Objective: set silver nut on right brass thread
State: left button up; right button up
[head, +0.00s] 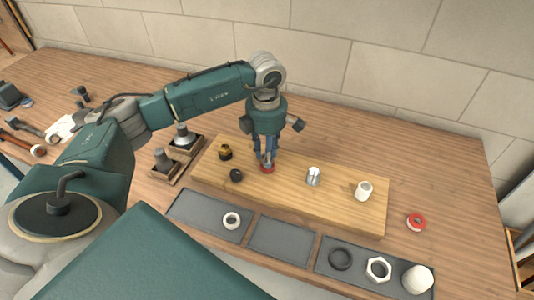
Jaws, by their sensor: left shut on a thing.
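My left gripper (266,160) points down over the wooden board (338,207). It is shut on a small part with a red lower edge (267,169), mostly hidden by the fingers; I cannot tell whether it is a nut or a fitting. A brass-and-dark fitting (225,152) stands on the board to the left, with a black rounded one (236,175) in front. A silver upright fitting (313,176) stands right of the gripper. A pale hex nut (378,268) lies in the right tray. I cannot make out which fitting is the right brass thread. My right gripper is out of view.
A white fitting (363,190) stands at the board's right end. The left tray (190,207) holds a white ring (232,220); the middle tray (281,241) is empty. The right tray also holds a black ring (340,258) and a white cap (418,279). A red-and-white roll (416,222) lies right.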

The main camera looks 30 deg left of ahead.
pick_arm(q)
jog(key=shift+f+m+b, duration=0.15)
jog(key=shift+m+b, duration=1.2)
jog(key=shift+m, duration=1.35)
jog(key=o, duration=2)
jog(key=shift+r+p, duration=1.55)
jog(key=shift+r, duration=1)
jog(key=shift+f, duration=0.1)
